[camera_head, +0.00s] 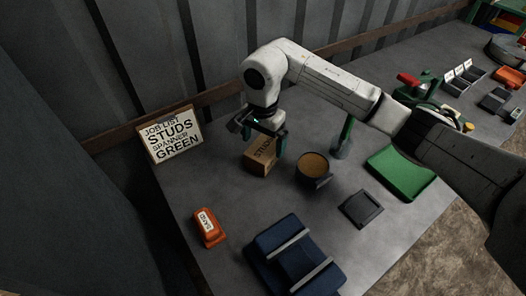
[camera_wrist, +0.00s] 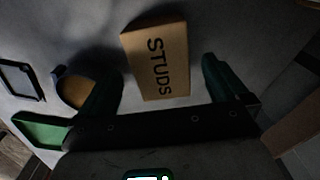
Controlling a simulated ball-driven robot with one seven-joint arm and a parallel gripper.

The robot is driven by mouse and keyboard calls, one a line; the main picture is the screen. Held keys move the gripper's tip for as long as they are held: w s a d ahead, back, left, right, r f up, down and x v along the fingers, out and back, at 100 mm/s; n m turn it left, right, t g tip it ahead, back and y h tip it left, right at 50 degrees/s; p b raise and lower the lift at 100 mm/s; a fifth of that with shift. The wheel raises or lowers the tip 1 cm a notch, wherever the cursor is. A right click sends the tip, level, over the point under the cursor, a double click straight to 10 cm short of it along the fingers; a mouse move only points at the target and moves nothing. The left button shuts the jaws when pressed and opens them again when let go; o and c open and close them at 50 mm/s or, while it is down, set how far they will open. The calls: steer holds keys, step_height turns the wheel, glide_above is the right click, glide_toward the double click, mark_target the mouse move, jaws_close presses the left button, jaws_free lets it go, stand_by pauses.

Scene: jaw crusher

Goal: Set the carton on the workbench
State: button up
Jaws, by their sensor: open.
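The carton (camera_head: 260,156) is a small brown box marked STUDS. It sits on the grey workbench (camera_head: 190,260), below my gripper (camera_head: 262,138). In the wrist view the carton (camera_wrist: 157,62) lies ahead of and partly between the two green fingers of my gripper (camera_wrist: 160,85), with a gap visible on each side. The gripper is open. Part of the carton's top is hidden by the gripper in the head view.
A mug-like container (camera_head: 313,168) stands just right of the carton.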

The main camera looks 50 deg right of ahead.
mark_target(263, 148)
step_height(263, 148, up, 7)
steer(key=shift+f+b, duration=0.2)
steer(key=shift+b, duration=0.25)
steer(key=shift+r, duration=0.1)
